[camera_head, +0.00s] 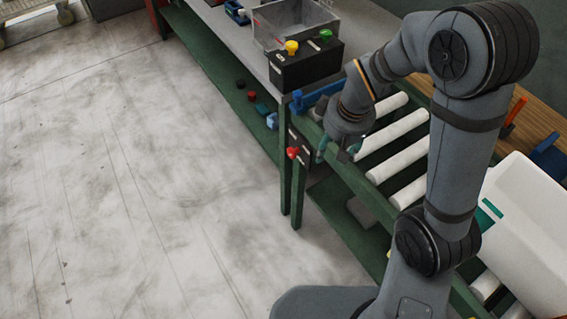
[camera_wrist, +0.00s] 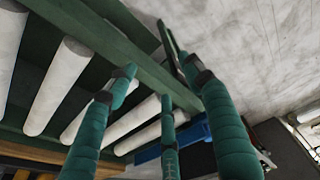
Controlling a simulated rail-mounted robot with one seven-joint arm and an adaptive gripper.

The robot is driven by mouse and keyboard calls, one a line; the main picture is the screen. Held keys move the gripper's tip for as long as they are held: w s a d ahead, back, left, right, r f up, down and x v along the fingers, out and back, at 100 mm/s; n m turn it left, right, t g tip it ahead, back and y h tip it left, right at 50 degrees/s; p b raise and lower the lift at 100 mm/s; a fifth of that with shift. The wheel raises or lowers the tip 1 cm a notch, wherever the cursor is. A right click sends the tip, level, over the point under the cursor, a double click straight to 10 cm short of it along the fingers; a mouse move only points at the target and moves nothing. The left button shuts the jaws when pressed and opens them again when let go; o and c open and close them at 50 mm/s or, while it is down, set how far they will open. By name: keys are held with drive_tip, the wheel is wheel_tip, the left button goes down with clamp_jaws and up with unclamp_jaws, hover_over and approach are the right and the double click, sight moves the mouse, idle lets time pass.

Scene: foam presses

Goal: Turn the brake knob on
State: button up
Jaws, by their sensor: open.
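A red knob (camera_head: 292,152) sits on a small dark panel (camera_head: 305,150) at the side of the green conveyor frame. A yellow knob (camera_head: 291,47) and a green knob (camera_head: 325,35) are on a black box (camera_head: 300,70) on the table. No label readable here shows which one is the brake. My gripper (camera_head: 339,156) is open and empty, pointing down over the conveyor's edge, just right of the red knob and apart from it. In the wrist view its teal fingers (camera_wrist: 163,85) are spread above the green side rail (camera_wrist: 110,45). I cannot make out the red knob there.
White rollers (camera_head: 395,148) lie right of my gripper. A white machine body (camera_head: 530,215) stands at the lower right. A clear bin (camera_head: 290,22) stands behind the black box. A blue part (camera_head: 320,95) lies by the conveyor's end. The floor at left (camera_head: 130,170) is clear.

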drive_tip(key=s+a+f+n+h+b, duration=0.1)
drive_tip(key=a+f+n+h+b, duration=0.15)
drive_tip(key=a+f+b, duration=0.95)
drive_tip(key=s+a+f+n+h+b, duration=0.1)
drive_tip(key=a+f+n+b, duration=0.35)
drive_tip(key=f, duration=1.05)
drive_tip(key=m+t+h+b, duration=0.8)
drive_tip(key=m+h+b, duration=0.3)
drive_tip(key=m, duration=1.4)
approach(290, 155)
drive_tip(key=h+p, duration=0.1)
drive_tip(key=x, duration=0.6)
drive_tip(key=b+x, duration=0.1)
drive_tip(key=x, duration=0.2)
drive_tip(key=shift+w+f, duration=0.35)
drive_tip(key=shift+f, duration=0.05)
drive_tip(key=shift+c, duration=1)
